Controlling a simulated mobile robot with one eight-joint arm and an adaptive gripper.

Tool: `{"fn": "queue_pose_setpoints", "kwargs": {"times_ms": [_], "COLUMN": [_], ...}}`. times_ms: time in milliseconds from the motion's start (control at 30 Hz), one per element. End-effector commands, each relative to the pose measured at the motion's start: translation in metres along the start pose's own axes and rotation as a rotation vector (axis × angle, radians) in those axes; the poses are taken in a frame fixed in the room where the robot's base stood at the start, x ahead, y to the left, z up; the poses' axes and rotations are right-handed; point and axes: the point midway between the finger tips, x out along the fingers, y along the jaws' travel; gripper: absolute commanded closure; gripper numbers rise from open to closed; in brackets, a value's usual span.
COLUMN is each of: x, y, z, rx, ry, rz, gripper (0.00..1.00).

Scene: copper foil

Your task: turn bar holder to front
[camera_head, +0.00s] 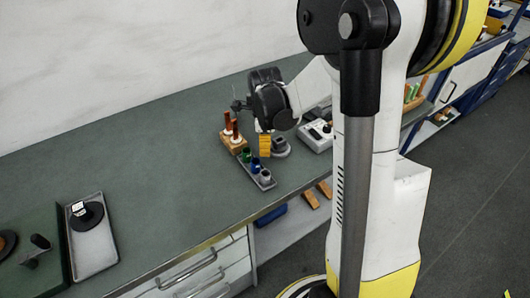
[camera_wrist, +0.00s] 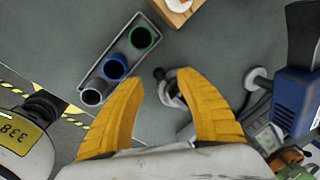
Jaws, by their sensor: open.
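My gripper (camera_head: 265,146) is over the bench, its yellow fingers pointing down. In the wrist view my gripper (camera_wrist: 160,80) is open, with a finger on each side. A small grey fixture with a dark round knob (camera_wrist: 159,73) shows between and just beyond the fingertips; I cannot tell whether it is the bar holder or whether anything touches it. A grey rack (camera_head: 264,180) with green, blue and grey cups stands close by; the rack also shows in the wrist view (camera_wrist: 103,68). A wooden block (camera_head: 232,146) with upright reddish-brown handles stands behind the rack.
A grey round-based object (camera_head: 280,148) and a white device (camera_head: 318,136) stand right of the gripper. A grey tray (camera_head: 103,252) with a black object lies at the left. The bench (camera_head: 150,165) between tray and rack is clear. The wall is behind.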

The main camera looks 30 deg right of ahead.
Motion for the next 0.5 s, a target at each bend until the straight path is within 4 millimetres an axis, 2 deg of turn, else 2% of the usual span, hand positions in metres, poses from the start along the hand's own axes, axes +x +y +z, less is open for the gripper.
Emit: {"fn": "queue_pose_setpoints", "kwargs": {"times_ms": [33,200,500], "x": [0.013,0.031,0.035], "y": [0.0,0.0,0.0], "z": [0.0,0.0,0.0], "rx": [0.0,0.0,-0.001], "ry": [0.0,0.0,0.0], "rz": [0.0,0.0,0.0], "gripper": [0.58,0.58,0.58]}}
